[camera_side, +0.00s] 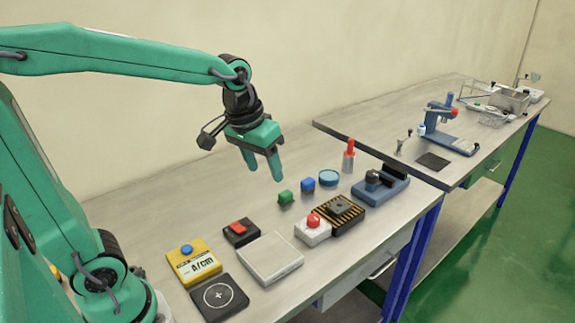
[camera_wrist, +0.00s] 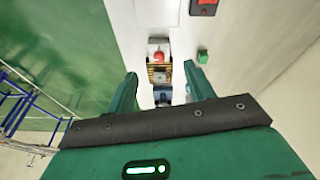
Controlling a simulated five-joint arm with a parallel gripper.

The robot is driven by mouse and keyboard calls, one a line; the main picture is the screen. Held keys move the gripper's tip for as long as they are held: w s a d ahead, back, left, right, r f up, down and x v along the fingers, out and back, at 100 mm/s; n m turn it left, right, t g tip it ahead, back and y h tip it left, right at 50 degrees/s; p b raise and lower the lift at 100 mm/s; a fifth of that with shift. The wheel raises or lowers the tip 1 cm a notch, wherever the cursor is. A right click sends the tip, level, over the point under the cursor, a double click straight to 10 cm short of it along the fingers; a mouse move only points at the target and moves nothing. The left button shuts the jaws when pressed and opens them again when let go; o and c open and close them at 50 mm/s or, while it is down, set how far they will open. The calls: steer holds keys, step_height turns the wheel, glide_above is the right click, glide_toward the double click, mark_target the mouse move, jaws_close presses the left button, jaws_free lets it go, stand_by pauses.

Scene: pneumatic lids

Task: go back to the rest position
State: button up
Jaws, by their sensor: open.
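My green gripper (camera_side: 264,172) hangs in the air above the near workbench, fingers pointing down. It is open, with nothing between its fingers. In the wrist view my gripper (camera_wrist: 163,85) shows its two fingers apart, with the bench far below. The green block also shows in the wrist view (camera_wrist: 202,56), beside the right finger.
On the bench are a yellow device with a blue button (camera_side: 194,264), a red switch (camera_side: 240,232), a pale plate (camera_side: 270,257), a red button box (camera_side: 313,229), a striped pad (camera_side: 340,215) and a blue fixture (camera_side: 380,187). A second bench (camera_side: 470,120) stands behind. The air around my gripper is clear.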

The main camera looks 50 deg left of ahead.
steer(key=s+m+t, duration=0.2)
steer(key=s, duration=0.9)
steer(key=shift+s+a, duration=0.15)
steer(key=shift+a, duration=0.05)
stand_by(0.7)
